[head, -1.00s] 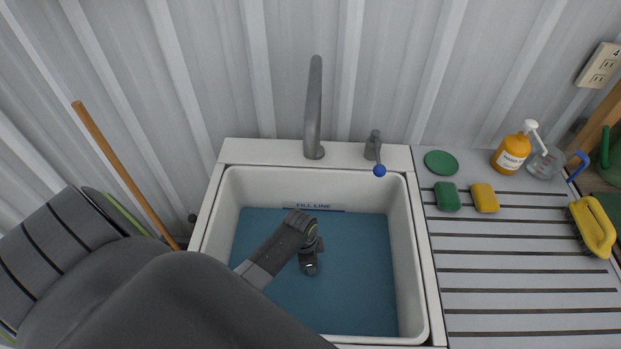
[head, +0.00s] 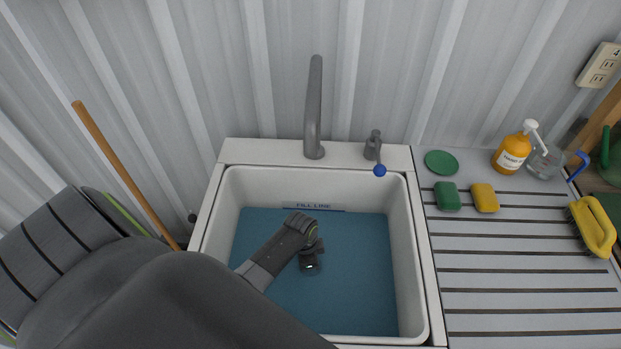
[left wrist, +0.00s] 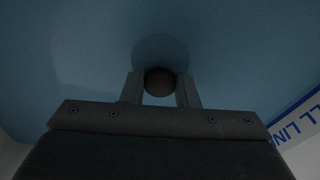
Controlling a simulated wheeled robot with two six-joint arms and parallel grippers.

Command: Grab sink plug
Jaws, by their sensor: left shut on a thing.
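The white sink (head: 412,262) holds blue water (head: 362,270). My left arm reaches into it from the left, and my left gripper (head: 310,266) points down at the water near the middle. In the left wrist view, my left gripper (left wrist: 160,90) has its two fingers on either side of a dark round thing (left wrist: 160,80), which looks like the sink plug, and is shut on it. The view is dim, so the plug's details and the drain cannot be made out. My right gripper is not in view.
On the ribbed drainboard (head: 520,268) are a green disc (head: 441,162), green (head: 447,196) and yellow (head: 485,198) sponges, an orange soap bottle (head: 512,152) and a yellow brush (head: 593,227).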

